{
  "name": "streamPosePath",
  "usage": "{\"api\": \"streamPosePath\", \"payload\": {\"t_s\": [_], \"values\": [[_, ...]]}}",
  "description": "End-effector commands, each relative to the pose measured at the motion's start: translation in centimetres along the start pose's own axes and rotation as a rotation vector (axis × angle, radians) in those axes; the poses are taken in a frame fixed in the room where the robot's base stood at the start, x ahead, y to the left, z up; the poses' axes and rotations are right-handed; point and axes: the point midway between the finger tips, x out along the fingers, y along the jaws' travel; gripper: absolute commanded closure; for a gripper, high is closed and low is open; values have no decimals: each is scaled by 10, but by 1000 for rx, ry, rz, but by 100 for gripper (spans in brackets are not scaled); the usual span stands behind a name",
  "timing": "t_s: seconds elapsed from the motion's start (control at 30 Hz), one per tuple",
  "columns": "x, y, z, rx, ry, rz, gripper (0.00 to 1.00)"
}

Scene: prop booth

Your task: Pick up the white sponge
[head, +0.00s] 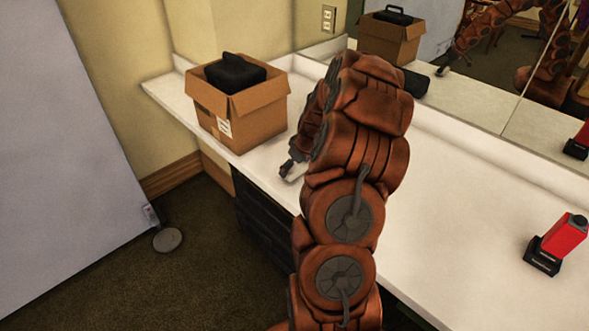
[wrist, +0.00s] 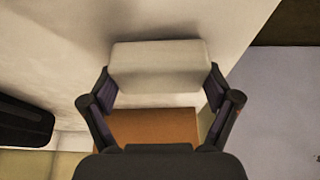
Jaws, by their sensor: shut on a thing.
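The white sponge (wrist: 160,65) is a pale block between the two fingers of my gripper (wrist: 162,92) in the wrist view. The fingers press on its left and right ends. In the head view my gripper (head: 291,169) is low over the white counter, just right of the cardboard box, and partly hidden by my arm. A small pale patch shows at its fingertips there. I cannot tell for sure whether the sponge touches the counter.
An open cardboard box (head: 240,112) holding a black case (head: 235,72) stands on the counter (head: 450,210). A red and black device (head: 560,243) stands at the right. A mirror lines the back. The counter's front edge drops to dark carpet. The counter's middle right is clear.

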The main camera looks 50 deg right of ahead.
Motion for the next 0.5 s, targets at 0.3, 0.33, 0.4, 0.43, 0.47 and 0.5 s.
{"api": "streamPosePath", "payload": {"t_s": [0.3,0.33,0.4,0.43,0.47,0.5], "values": [[-25,0,-10,-1,1,3,42],[-26,-3,-10,-1,0,1,42],[-27,-9,-8,-1,1,1,42],[-28,-12,-8,-1,2,2,42],[-29,-14,-7,-2,3,2,42],[-30,-17,-6,-2,3,3,42]]}}
